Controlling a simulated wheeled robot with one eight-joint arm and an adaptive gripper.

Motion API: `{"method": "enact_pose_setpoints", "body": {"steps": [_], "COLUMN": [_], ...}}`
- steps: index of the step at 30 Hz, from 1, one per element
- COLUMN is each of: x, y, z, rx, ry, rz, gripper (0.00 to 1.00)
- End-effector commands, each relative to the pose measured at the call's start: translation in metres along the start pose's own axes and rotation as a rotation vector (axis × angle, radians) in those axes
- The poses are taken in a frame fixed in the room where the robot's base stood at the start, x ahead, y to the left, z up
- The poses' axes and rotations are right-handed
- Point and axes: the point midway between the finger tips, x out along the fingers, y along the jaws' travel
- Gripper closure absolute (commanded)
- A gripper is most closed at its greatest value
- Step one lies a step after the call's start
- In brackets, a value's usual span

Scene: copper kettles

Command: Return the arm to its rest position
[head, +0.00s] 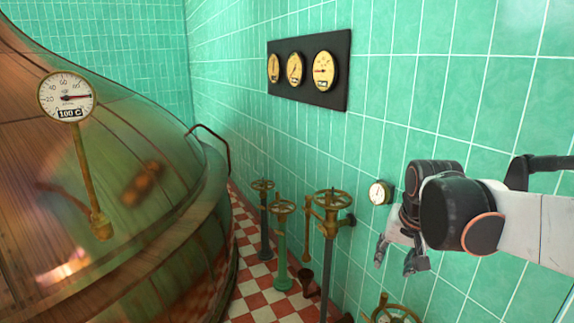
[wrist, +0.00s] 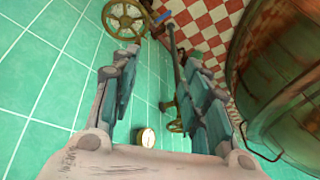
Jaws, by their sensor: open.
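My gripper (head: 396,262) hangs at the right of the head view, in front of the green tiled wall, with its fingers pointing down. The fingers are apart and nothing is between them. In the wrist view my gripper (wrist: 158,62) also shows its two fingers spread wide. My arm reaches in from the right edge of the head view, bent at the dark joint.
A copper kettle (head: 130,190) with a dial thermometer (head: 67,96) fills the left. Valve wheels (head: 333,203) on pipes stand along the wall. A gauge panel (head: 309,70) hangs above. A small gauge (head: 380,192) sits just left of my arm. Checkered floor (head: 262,290) lies between.

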Motion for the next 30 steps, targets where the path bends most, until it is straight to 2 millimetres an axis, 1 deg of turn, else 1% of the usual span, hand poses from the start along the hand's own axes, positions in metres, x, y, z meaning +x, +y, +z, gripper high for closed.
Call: {"method": "enact_pose_setpoints", "body": {"steps": [1, 3, 8, 9, 15, 18, 21, 24, 30], "x": [-0.009, -0.018, -0.034, -0.036, -0.041, -0.04, -0.038, -0.037, -0.036], "y": [0.002, 0.004, 0.011, 0.013, 0.023, 0.028, 0.031, 0.033, 0.033], "z": [0.016, 0.034, 0.077, 0.088, 0.14, 0.16, 0.172, 0.179, 0.181], "rx": [-0.027, -0.066, -0.155, -0.178, -0.286, -0.327, -0.357, -0.372, -0.377], "ry": [0.014, 0.036, 0.088, 0.1, 0.164, 0.191, 0.21, 0.22, 0.223], "rz": [-0.007, -0.016, -0.036, -0.04, -0.06, -0.066, -0.069, -0.071, -0.072], "gripper": [0.58, 0.58, 0.58, 0.58, 0.58, 0.58, 0.58, 0.58, 0.58]}}
